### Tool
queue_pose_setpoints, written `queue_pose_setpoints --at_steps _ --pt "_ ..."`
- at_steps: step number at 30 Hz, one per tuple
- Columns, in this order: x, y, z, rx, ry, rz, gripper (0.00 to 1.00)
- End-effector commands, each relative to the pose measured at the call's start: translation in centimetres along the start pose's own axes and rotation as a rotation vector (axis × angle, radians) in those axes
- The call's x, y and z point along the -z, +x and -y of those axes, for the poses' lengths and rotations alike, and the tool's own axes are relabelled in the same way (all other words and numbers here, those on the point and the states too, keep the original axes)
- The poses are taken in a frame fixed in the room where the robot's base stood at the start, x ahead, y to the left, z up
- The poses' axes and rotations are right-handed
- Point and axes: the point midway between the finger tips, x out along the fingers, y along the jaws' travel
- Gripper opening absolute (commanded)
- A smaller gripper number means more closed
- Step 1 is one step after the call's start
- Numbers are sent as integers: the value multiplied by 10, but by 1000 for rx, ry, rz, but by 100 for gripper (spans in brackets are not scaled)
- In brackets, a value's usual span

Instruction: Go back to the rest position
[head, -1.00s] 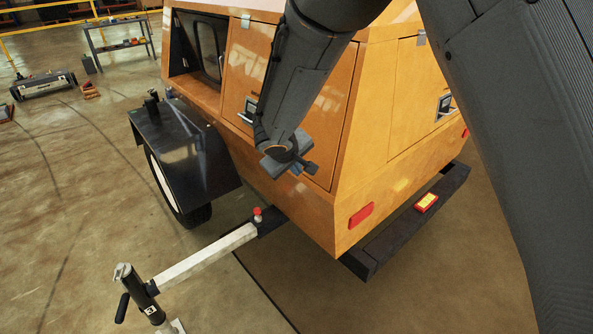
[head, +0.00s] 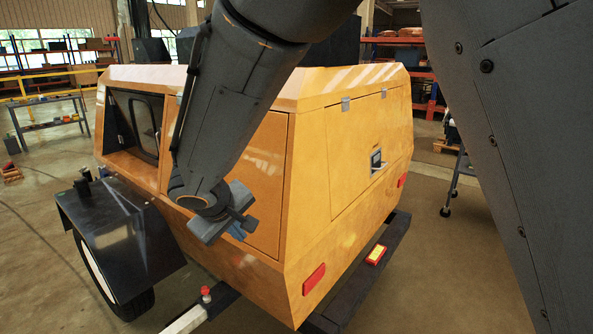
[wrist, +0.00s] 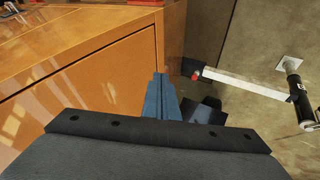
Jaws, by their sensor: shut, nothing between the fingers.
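My gripper (head: 238,230) is in front of the orange light tower body (head: 330,180) in the head view, its fingers small and partly hidden behind the wrist. In the wrist view the blue-grey fingers (wrist: 160,97) are together, with nothing between them. The orange panel with its door seam (wrist: 90,80) fills the left of the wrist view. I cannot tell the exact gap between the fingers and the panel, but I see no contact.
A black fender (head: 115,235) with a wheel juts out at left. A white outrigger bar (wrist: 245,77) with a red knob (head: 206,292) and a jack (wrist: 297,100) stick out low. A black bumper (head: 350,290) runs along the right side. Open floor (head: 440,270) lies at right.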

Motion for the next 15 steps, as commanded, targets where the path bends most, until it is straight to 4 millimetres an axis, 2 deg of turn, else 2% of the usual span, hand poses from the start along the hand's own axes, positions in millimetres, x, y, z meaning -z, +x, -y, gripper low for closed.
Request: queue_pose_setpoints --at_steps 1,3,5,7,12,15 --pt "-22 4 -20 2 39 41 0" --pt "-59 9 -46 13 99 108 0" --pt "-95 11 -68 28 160 170 0" --pt "-140 11 -88 51 235 243 0" --pt "-244 -1 -117 121 431 391 0" --pt "-298 -14 -121 169 555 456 0"
